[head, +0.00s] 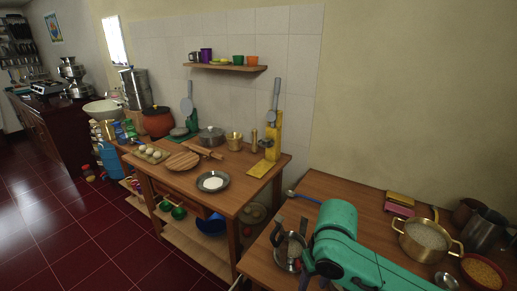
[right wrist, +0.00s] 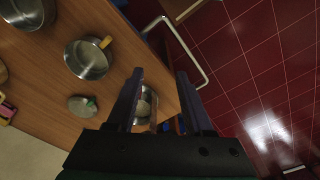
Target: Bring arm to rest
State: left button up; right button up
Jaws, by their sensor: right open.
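My right arm, teal, comes in from the lower right in the head view. Its right gripper (head: 290,230) is over the near wooden table (head: 345,190), close to the table's left edge. In the right wrist view the right gripper (right wrist: 160,72) has its two dark fingers apart. A metal vessel (right wrist: 147,104) shows between and beyond the fingers, partly hidden by them. I see nothing clamped in the jaws. My left gripper is not in view.
A brass pot (head: 425,240) and a bowl of yellow grains (head: 482,272) stand on the near table. A pan with an orange handle (right wrist: 87,60) shows in the right wrist view. Red tiled floor (right wrist: 250,60) lies open past the table edge.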

jog(key=shift+s+a+f+n+t+y, duration=0.65)
jog(key=shift+a+f+t+y, duration=0.85)
jog(key=shift+f, duration=0.75)
jog(key=s+d+f+m+h, duration=0.1)
jog(key=s+d+f+h, duration=0.1)
jog(key=s+d+f, duration=0.35)
jog(key=s+d+f+m+h, duration=0.1)
jog(key=s+d+f, duration=0.15)
jog(key=d, duration=0.55)
notch_tip(320, 180, down, 22)
jog(key=s+g, duration=0.1)
jog(key=s, duration=0.2)
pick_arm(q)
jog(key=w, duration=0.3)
pick_arm(e)
jog(key=s+d+f+g, duration=0.1)
jog(key=s+d+f, duration=0.1)
jog(key=s+f, duration=1.1)
jog(key=s, duration=0.3)
jog(key=shift+s+d+f+g, duration=0.15)
jog(key=shift+d+f+g, duration=0.15)
jog(key=shift+d+f, duration=0.1)
